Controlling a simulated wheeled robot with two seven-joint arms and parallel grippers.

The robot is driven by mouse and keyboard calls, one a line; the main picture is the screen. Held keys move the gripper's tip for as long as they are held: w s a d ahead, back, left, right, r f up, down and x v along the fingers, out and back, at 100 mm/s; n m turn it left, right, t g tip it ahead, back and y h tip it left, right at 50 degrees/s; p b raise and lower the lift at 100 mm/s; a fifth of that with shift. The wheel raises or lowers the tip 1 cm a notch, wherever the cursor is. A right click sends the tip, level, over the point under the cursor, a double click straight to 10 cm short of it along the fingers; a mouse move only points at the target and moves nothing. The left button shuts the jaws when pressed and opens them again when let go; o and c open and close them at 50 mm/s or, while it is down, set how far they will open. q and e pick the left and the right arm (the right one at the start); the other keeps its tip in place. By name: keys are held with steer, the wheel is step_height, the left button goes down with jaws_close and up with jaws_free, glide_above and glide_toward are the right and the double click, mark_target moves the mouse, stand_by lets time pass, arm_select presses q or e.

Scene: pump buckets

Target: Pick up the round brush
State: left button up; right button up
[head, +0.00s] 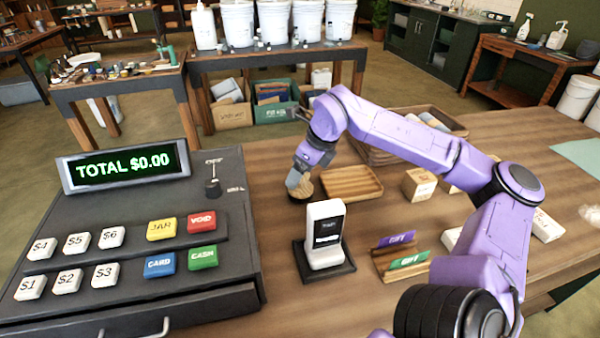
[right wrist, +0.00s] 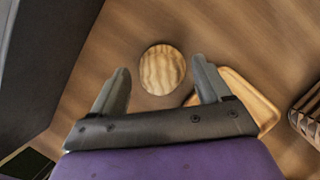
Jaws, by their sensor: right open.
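The round brush shows in the right wrist view as a round, pale wooden disc (right wrist: 162,69) on the wooden counter. In the head view its tan top and dark lower part (head: 302,190) show just beyond the card reader, partly covered by my gripper. My right gripper (head: 296,176) is over the brush and points down. In the right wrist view its two fingers (right wrist: 157,88) are apart, with the brush between and slightly beyond their tips, and nothing is held. The exact gap in height is hard to tell. My left gripper is not in view.
A wooden tray (head: 351,183) lies close to the right of the brush. A black-and-white card reader (head: 325,238) stands in front, and a large cash register (head: 130,240) is at left. A small box (head: 419,184) and gift cards (head: 398,252) are on the right.

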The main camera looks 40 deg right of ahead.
steer(key=shift+w+a+f, duration=0.1)
steer(key=shift+w+f, duration=0.15)
steer(key=shift+f, duration=0.4)
steer(key=c, duration=1.1)
steer(key=shift+r, duration=0.15)
steer(key=shift+r, duration=0.3)
steer(key=s+d+r, duration=0.2)
steer(key=d+r, duration=0.2)
steer(key=s+d+r, duration=0.2)
steer(key=d+r, duration=0.2)
steer(key=s+d+r, duration=0.3)
steer(key=d+r, duration=0.1)
steer(key=shift+r+b, duration=0.1)
steer(key=shift+b, duration=0.3)
steer(key=o, duration=0.4)
steer(key=c, duration=0.3)
